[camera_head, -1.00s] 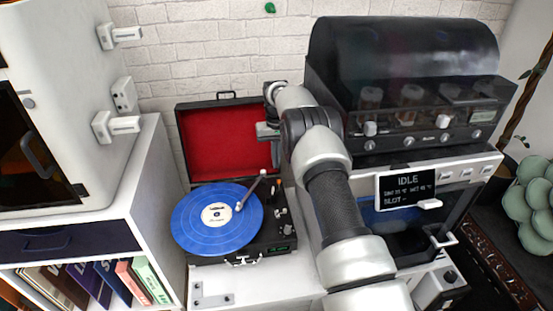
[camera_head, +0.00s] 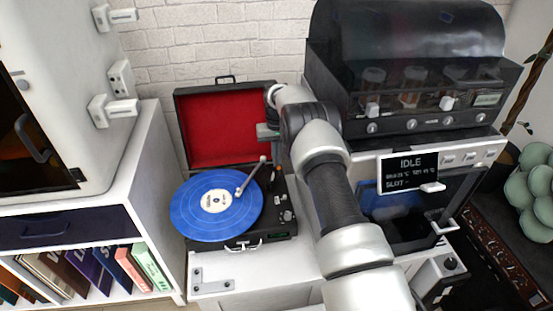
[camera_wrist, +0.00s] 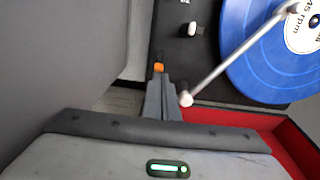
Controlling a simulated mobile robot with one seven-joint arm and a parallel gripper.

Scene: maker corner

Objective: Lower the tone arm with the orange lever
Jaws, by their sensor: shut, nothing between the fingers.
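The record player (camera_head: 272,236) stands open on the white cabinet, with a blue record (camera_head: 190,212) on it. The record also shows in the wrist view (camera_wrist: 255,70). The silver tone arm (camera_head: 250,178) reaches from its pivot over the record; in the wrist view it (camera_wrist: 232,58) slants to the label. I cannot tell whether its tip touches the record. The orange lever (camera_wrist: 158,67) is small and sits just beyond my fingertips in the wrist view. My gripper (camera_wrist: 160,82) is shut and empty, beside the tone arm's white pivot. Whether it touches the lever is unclear. The head view hides the lever.
The red-lined lid (camera_head: 225,125) stands open behind the deck. A dark machine with a display (camera_head: 408,172) stands close on the right, beside my arm. A white shelf with records (camera_head: 160,150) is on the left. The cabinet front is clear.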

